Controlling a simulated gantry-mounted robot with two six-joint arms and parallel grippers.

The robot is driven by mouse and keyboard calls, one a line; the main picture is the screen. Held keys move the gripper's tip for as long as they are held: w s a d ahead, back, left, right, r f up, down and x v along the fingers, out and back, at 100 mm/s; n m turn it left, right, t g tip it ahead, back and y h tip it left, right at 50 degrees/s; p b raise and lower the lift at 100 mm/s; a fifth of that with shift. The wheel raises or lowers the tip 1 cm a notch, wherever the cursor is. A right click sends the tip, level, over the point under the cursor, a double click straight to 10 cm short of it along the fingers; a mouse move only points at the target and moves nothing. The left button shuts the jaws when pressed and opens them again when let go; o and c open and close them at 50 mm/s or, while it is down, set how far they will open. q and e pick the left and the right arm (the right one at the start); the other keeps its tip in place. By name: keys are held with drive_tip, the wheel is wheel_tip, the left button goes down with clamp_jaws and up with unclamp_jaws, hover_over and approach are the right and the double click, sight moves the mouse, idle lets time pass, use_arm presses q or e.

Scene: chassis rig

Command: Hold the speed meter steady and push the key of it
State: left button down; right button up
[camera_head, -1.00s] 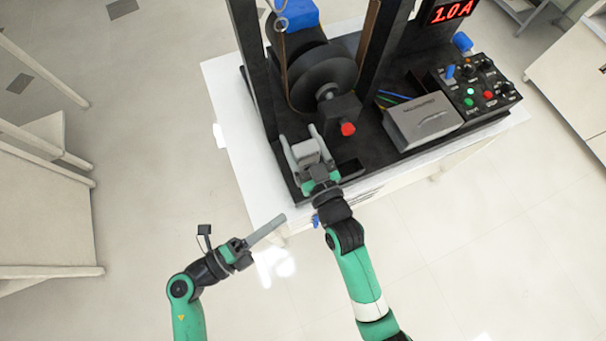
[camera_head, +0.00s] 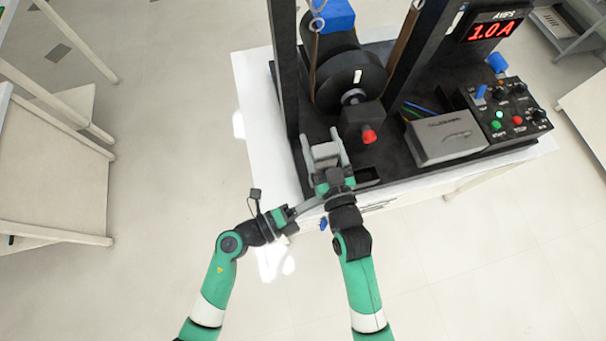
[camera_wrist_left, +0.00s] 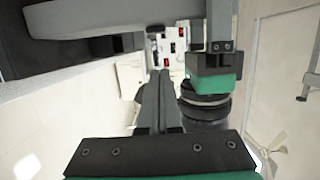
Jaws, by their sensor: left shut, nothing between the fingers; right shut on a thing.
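The speed meter appears to be the small grey box (camera_head: 325,152) at the front left of the black rig. My right gripper (camera_head: 324,148) is shut on it, with one finger along each side. The meter's key cannot be made out. My left gripper (camera_head: 318,203) is shut and empty, its fingers pointing right, close to my right wrist and in front of the rig. In the left wrist view its two fingers (camera_wrist_left: 157,85) lie together, and my right gripper's body (camera_wrist_left: 215,75) shows just right of them.
The black rig base (camera_head: 400,172) stands on a white table (camera_head: 255,100). It carries a dark wheel (camera_head: 350,75), a red knob (camera_head: 368,135), a grey box (camera_head: 445,138) and a control panel (camera_head: 515,115). A display (camera_head: 492,30) reads 1.0 A. Open floor lies in front.

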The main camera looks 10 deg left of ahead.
use_arm(q)
drive_tip(key=shift+w+a, duration=0.45)
drive_tip(key=shift+w, duration=0.35)
drive_tip(key=shift+w+a, duration=0.45)
drive_tip(key=shift+w, duration=0.35)
drive_tip(key=shift+w+a, duration=0.2)
drive_tip(key=shift+w, duration=0.25)
drive_tip(key=shift+w+a, duration=0.2)
drive_tip(key=shift+w, duration=0.25)
drive_tip(key=shift+s, duration=0.15)
approach(320, 173)
drive_tip(key=s, duration=0.5)
drive_tip(key=shift+s+d+r, duration=0.1)
drive_tip(key=shift+d+r, duration=0.05)
drive_tip(key=shift+d, duration=0.2)
